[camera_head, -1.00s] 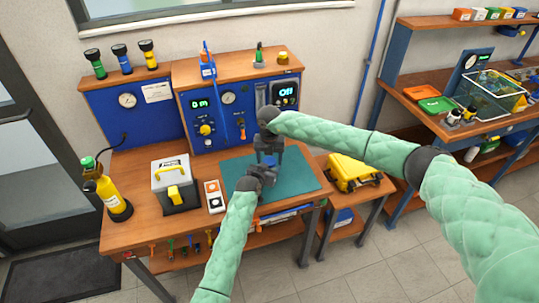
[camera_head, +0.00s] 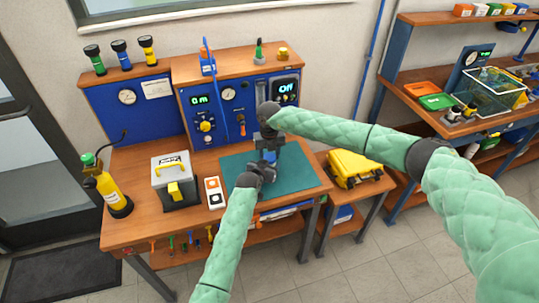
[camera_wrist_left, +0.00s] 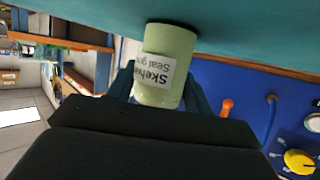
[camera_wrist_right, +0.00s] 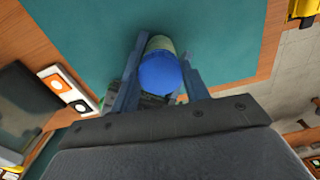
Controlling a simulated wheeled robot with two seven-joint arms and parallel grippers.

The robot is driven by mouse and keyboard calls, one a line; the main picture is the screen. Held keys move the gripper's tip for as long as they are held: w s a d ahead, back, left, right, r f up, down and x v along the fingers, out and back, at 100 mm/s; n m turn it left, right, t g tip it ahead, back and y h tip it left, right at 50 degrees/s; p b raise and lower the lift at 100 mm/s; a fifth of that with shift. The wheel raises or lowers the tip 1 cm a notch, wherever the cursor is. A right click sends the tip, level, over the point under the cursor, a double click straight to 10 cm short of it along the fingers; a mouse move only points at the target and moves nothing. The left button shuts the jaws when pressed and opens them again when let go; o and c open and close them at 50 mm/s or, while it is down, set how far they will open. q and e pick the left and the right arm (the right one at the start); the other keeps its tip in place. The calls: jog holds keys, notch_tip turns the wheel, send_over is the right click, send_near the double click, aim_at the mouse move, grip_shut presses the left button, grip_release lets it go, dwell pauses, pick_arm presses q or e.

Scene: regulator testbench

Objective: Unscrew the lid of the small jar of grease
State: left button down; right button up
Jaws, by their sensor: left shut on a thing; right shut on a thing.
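The small grease jar (camera_wrist_left: 165,55) is pale green with a white label, seen in the left wrist view between the fingers of my left gripper (camera_wrist_left: 163,90), which is shut on it. The jar is close to the teal mat (camera_head: 298,178). Its blue lid (camera_wrist_right: 160,75) shows in the right wrist view between the fingers of my right gripper (camera_wrist_right: 161,62), which is shut on it from above. Some pale green jar shows just beyond the lid. In the head view, the grippers meet over the mat and largely hide the jar.
A grey box with a yellow handle (camera_head: 172,172) and a button box (camera_head: 214,192) stand left of the mat. The blue test panel (camera_head: 220,118) rises behind. A yellow case (camera_head: 355,167) lies on the side table. The mat's right part is clear.

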jog(key=o, duration=1.1)
jog(key=shift+r, duration=2.2)
jog(key=shift+c, duration=0.3)
jog(key=shift+s+a+r+m, duration=0.15)
jog(key=shift+a+r+m, duration=0.35)
jog(key=shift+r+m, duration=0.15)
jog(key=shift+c, duration=0.3)
jog(key=shift+d+r+m, duration=0.1)
jog(key=shift+r+m, duration=0.45)
jog(key=shift+r, duration=0.15)
jog(key=shift+d+r+m, duration=0.35)
jog(key=shift+d+m, duration=0.05)
jog(key=shift+m, duration=0.1)
jog(key=shift+f, duration=3.9)
